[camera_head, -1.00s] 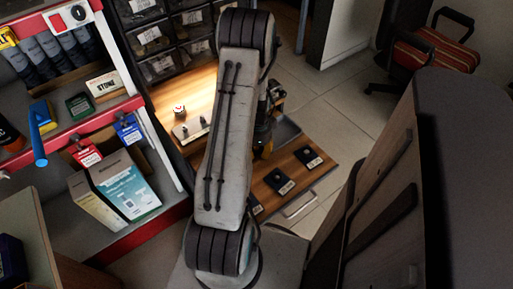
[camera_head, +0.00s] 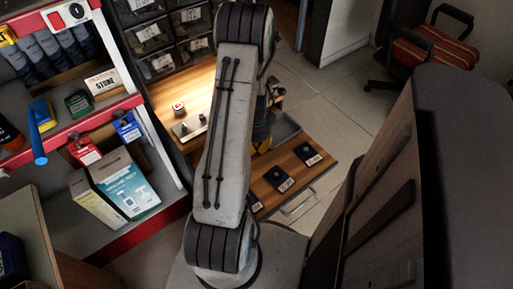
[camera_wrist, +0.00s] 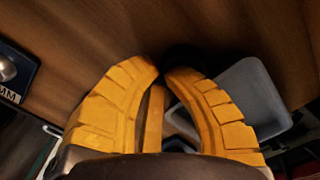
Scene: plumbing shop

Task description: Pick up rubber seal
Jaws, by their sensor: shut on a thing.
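In the wrist view, my gripper (camera_wrist: 161,70) has its yellow ribbed fingers closed in on a dark, rounded thing (camera_wrist: 184,56) at the tips. It looks black and is likely the rubber seal, but its shape is mostly hidden by the fingers and shadow. Brown wood lies behind it. The seal cannot be made out there.
A grey tray (camera_wrist: 258,84) is right of the fingers in the wrist view. Dark square plates (camera_head: 307,154) with small parts lie on the wooden surface (camera_head: 322,172). A red-edged shelf (camera_head: 100,117) stands left, and a cabinet (camera_head: 381,190) stands right. Open floor (camera_head: 340,95) lies beyond.

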